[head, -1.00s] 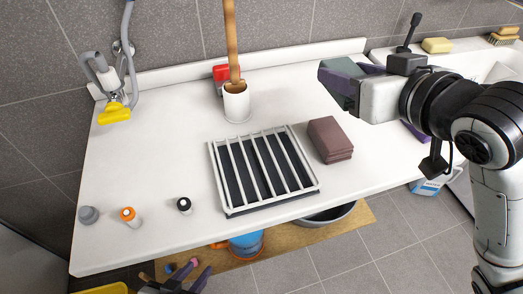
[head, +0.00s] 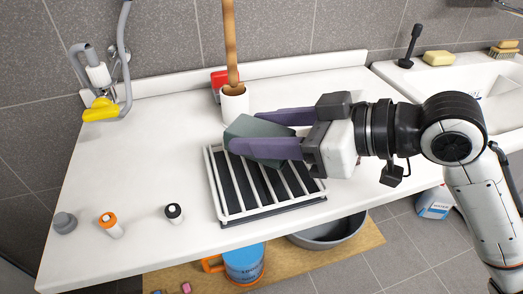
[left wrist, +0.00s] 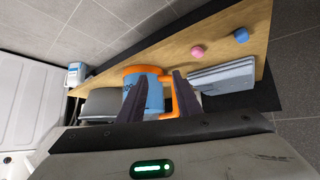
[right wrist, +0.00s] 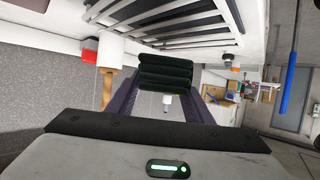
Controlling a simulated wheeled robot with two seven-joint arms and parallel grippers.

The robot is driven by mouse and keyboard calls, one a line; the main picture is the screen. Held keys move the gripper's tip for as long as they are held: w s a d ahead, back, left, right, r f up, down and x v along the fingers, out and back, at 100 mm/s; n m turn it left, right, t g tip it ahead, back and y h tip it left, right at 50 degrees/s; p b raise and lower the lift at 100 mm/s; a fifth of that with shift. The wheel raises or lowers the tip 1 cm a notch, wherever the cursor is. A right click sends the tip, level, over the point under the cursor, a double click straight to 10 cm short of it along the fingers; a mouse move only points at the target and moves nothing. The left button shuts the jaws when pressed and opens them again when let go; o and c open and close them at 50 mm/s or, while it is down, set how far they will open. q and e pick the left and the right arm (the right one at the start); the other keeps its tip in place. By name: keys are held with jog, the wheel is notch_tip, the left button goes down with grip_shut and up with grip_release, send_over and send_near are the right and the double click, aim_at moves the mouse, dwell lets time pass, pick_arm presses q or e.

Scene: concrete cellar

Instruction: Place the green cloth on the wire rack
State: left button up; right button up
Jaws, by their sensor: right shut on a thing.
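The green cloth (head: 252,129), a dark folded bundle, is between the purple fingers of my right gripper (head: 255,132). In the head view it covers the back left part of the wire rack (head: 216,187), a white barred frame over a dark base on the white counter. In the right wrist view the cloth (right wrist: 165,71) is gripped at the fingertips and appears apart from the rack (right wrist: 190,30). My left gripper (left wrist: 155,82) is open and empty in the left wrist view, with the floor-level board beyond it.
A white holder (head: 235,103) with a wooden handle stands behind the rack. Small bottles (head: 174,213) and (head: 110,225) are at the front left. A blue mug (head: 244,262) and grey basin (head: 328,232) sit below the counter.

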jog(key=shift+f+b, duration=0.3)
jog(key=shift+f, duration=1.4)
jog(key=shift+f, duration=0.15)
jog(key=o, duration=1)
jog(key=shift+r, duration=0.25)
jog(key=v, duration=1.2)
